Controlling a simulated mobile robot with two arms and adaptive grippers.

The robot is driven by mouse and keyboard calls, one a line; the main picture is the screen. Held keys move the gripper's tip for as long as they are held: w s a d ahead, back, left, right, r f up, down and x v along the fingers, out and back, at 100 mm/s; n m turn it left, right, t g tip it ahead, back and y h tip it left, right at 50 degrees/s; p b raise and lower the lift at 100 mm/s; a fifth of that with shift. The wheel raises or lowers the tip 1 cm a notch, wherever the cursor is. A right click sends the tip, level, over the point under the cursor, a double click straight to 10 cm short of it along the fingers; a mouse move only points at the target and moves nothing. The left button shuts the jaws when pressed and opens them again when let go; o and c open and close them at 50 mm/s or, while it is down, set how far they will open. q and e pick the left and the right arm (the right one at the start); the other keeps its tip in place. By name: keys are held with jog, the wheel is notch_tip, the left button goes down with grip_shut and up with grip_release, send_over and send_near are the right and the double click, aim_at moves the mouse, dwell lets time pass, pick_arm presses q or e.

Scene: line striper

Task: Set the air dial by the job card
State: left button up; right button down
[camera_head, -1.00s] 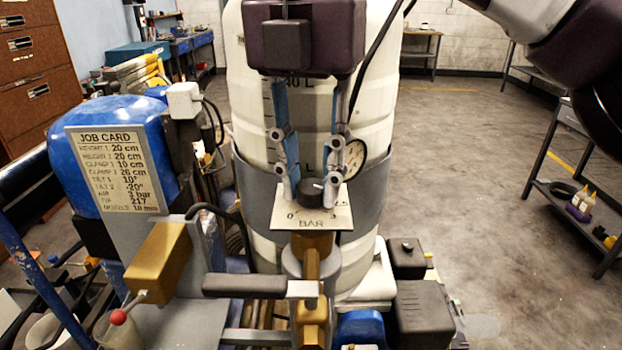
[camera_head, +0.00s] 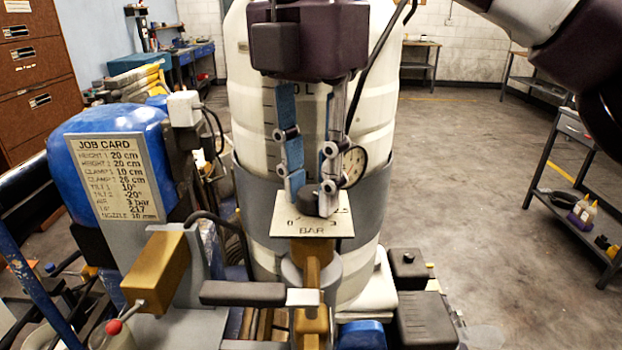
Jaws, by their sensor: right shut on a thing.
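The air dial is a dark round knob (camera_head: 308,203) on a pale scale plate (camera_head: 312,226) marked BAR, in front of the white tank. My right gripper (camera_head: 309,194) comes down from above and is shut on the knob, one finger on each side. The fingers hide part of the knob and the upper scale, so I cannot read the pointer. The job card (camera_head: 116,178) at the left shows AIR 3 bar. My left gripper is not in view.
A round gauge (camera_head: 354,165) sits behind the right finger. A black handle (camera_head: 243,293) and a brass-coloured box (camera_head: 155,270) with a red-knobbed lever stand in front. A shelf with bottles (camera_head: 583,211) is at the right; the floor between is clear.

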aim_at(310, 190)
jog(key=c, duration=1.6)
grip_release()
jog(key=shift+w, duration=0.1)
jog(key=shift+r, duration=3.85)
